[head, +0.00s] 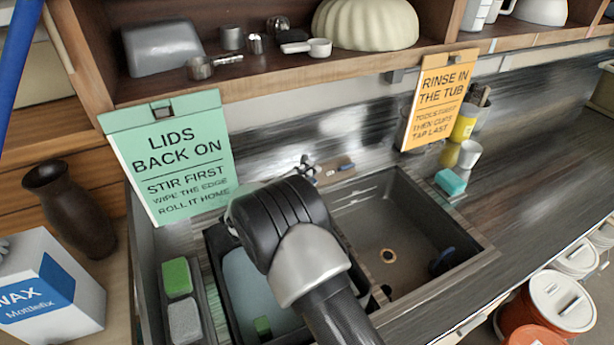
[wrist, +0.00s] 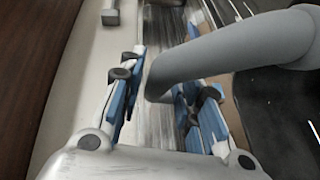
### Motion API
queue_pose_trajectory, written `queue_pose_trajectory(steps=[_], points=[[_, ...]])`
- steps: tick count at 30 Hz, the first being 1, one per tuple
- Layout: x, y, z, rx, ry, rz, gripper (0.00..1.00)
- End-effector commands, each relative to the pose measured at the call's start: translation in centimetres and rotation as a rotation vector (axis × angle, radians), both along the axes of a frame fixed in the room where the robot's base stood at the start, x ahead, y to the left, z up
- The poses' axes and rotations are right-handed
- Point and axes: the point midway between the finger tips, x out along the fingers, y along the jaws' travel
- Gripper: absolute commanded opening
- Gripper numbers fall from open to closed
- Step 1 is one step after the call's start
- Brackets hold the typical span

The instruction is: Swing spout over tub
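In the wrist view the thick grey curved spout (wrist: 225,55) comes in from the right and bends down between the two blue-padded fingers of my gripper (wrist: 165,85). The fingers are apart, with a visible gap between the left finger and the spout; I cannot tell whether the right finger touches it. In the head view my arm hides the spout and my gripper. A dark-rimmed tub with pale blue-grey contents (head: 243,283) sits left of my arm, partly covered by it. The empty basin with a drain (head: 410,225) is to the right.
A green sign (head: 172,155) and an orange sign (head: 437,100) hang from the shelf edge above the sink. Green and grey sponges (head: 178,278) lie left of the tub. A teal block (head: 450,182) and a white cup (head: 469,154) stand right of the basin.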

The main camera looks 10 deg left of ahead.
Motion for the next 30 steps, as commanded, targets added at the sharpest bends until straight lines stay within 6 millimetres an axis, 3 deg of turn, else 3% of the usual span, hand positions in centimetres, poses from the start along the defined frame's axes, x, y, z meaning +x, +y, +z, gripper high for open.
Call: queue_pose_trajectory(steps=[14, 30], points=[[-0.5, 0.4, 0.1, 0.000, 0.001, 0.001, 0.40], [-9.1, 5.3, 1.4, -0.001, 0.000, 0.001, 0.40]])
